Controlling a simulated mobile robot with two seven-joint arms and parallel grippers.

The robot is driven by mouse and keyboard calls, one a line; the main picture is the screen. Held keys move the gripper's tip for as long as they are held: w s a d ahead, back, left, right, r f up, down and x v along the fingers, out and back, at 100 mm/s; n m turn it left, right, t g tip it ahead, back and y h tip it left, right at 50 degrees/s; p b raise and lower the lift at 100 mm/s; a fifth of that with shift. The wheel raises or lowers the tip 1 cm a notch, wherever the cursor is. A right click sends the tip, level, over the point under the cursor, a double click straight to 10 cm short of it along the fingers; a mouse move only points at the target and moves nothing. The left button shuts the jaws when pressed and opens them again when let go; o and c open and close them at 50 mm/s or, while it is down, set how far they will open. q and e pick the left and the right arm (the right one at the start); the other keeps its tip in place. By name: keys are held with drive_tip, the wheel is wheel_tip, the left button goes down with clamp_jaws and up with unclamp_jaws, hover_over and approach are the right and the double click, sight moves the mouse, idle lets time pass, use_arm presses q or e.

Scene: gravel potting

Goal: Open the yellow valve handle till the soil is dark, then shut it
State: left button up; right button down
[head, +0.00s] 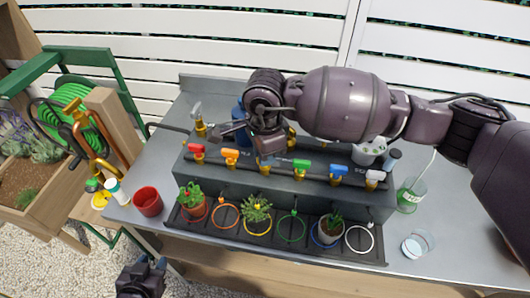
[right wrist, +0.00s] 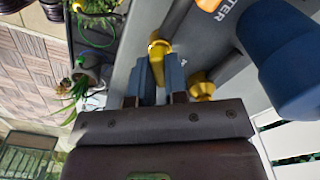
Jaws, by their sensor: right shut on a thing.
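The yellow valve handle (right wrist: 157,62) is between the two fingers of my right gripper (right wrist: 163,85), which is shut on it. In the head view, my right gripper (head: 268,150) covers this handle on the grey bench unit, and a brass valve body (head: 265,168) shows just below. A leafy plant (head: 257,206) stands in the yellow ring (head: 257,230) below that valve; its leaves hide the soil, so I cannot tell how dark it is. My left gripper (head: 140,272) is low at the left, away from the valves; its finger opening is unclear.
Red (head: 197,149), orange (head: 230,154), green (head: 301,164), blue (head: 337,169) and white (head: 375,175) handles share the row. A red cup (head: 148,201) stands left, a glass dish (head: 418,244) right. A blue container (right wrist: 285,50) is close beside my right gripper.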

drive_tip(key=m, duration=0.3)
drive_tip(key=shift+r+m, duration=0.1)
drive_tip(key=shift+m, duration=0.2)
drive_tip(key=shift+m+p, duration=0.35)
drive_tip(key=shift+m, duration=1.35)
drive_tip(key=shift+w, duration=0.1)
drive_tip(key=c, duration=1.1)
unclamp_jaws()
drive_tip(key=shift+c, duration=0.2)
wheel_tip(320, 180, up, 11)
